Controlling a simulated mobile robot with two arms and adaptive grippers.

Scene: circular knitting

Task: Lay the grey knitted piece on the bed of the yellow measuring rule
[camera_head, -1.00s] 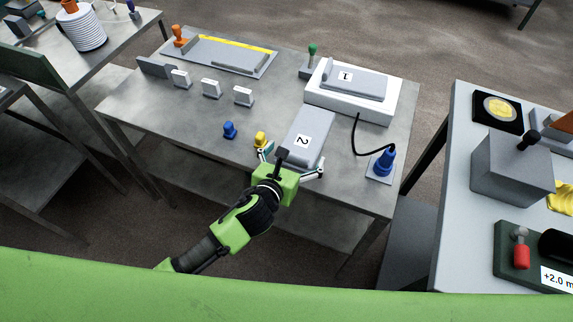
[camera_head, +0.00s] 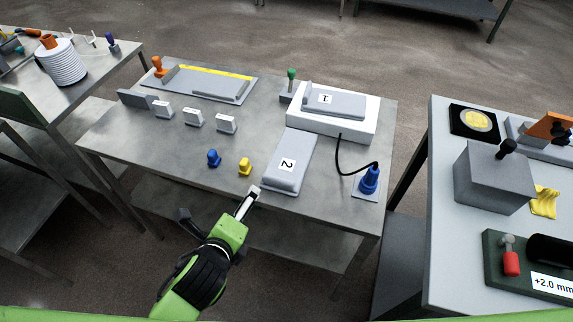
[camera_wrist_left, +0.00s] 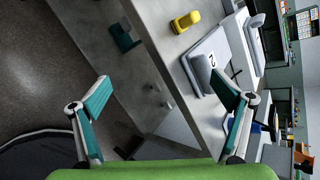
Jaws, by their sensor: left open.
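A grey knitted piece labelled 2 (camera_head: 288,170) lies flat at the front edge of the middle table. It also shows in the left wrist view (camera_wrist_left: 206,62). A second grey piece, labelled 1 (camera_head: 333,103), lies on a white block (camera_head: 346,127) behind it. The yellow measuring rule (camera_head: 216,70) runs along the back of a grey bed (camera_head: 190,91) at the table's back left, with a grey bar on the bed. My left gripper (camera_head: 218,203) is open and empty, in front of the table edge, left of and apart from piece 2. My right gripper is out of view.
A yellow peg (camera_head: 245,166) and a blue peg (camera_head: 213,158) stand left of piece 2. Several white blocks (camera_head: 193,118) stand before the bed. A blue tool with a black cord (camera_head: 369,180) stands at the right. The table's front left is clear.

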